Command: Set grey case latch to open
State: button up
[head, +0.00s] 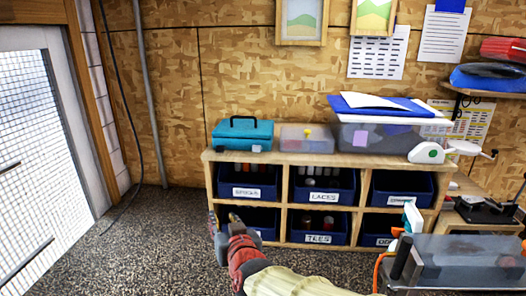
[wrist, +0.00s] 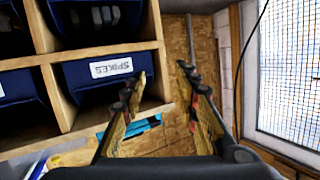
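A teal case (head: 243,134) with a black handle sits shut on the left end of the shelf top. In the wrist view my gripper (wrist: 155,78) is open and empty. A teal strip (wrist: 143,129), likely the case, shows between and behind its fingers; the latches cannot be made out there.
The wooden cubby shelf (head: 283,200) holds several labelled blue bins, including a spikes bin (wrist: 105,72) beside my gripper. A small clear box (head: 307,139) stands right of the case. A grey box (head: 460,262) is at the lower right. Floor at left (head: 150,240) is free.

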jog(key=s+d+f+g, duration=0.3)
jog(key=s+d, duration=0.1)
jog(key=s, duration=0.3)
jog(key=s+d+f+g, duration=0.3)
jog(key=s+f, duration=0.1)
jog(key=s, duration=0.2)
jog(key=s+d+r+m+g+h+p, duration=0.1)
jog(key=s+d+m+g+h+p, duration=0.25)
jog(key=s+d, duration=1.15)
jog(key=m+t+y+p, duration=0.3)
jog(key=m+y+p, duration=0.9)
jog(key=p, duration=0.6)
send_near(257, 150)
jog(key=shift+n+y, duration=0.25)
jog(key=shift+n, duration=0.1)
jog(key=x, duration=0.8)
jog(key=shift+d+f, duration=0.1)
jog(key=shift+d, duration=0.05)
